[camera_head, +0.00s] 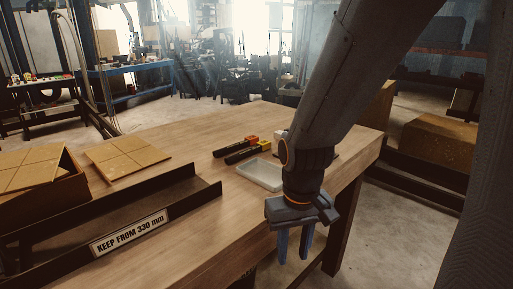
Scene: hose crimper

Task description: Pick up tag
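A white label (129,234) reading "KEEP FROM 330 mm" is on the front face of a dark metal channel at the table's left front. It is the only tag-like thing I can make out; I cannot tell whether it is a loose tag. My gripper (295,247) points down at the table's right front edge, well to the right of the label. Its two blue fingers are apart with nothing visible between them. A shallow pale tray (262,187) lies on the table just behind and left of my gripper; it looks empty. My arm hides part of the table behind it.
Two black tools with yellow and red ends (240,153) lie behind the tray. The dark channel (185,190) runs along the left side. The wooden tabletop (215,228) is clear in front of the tray.

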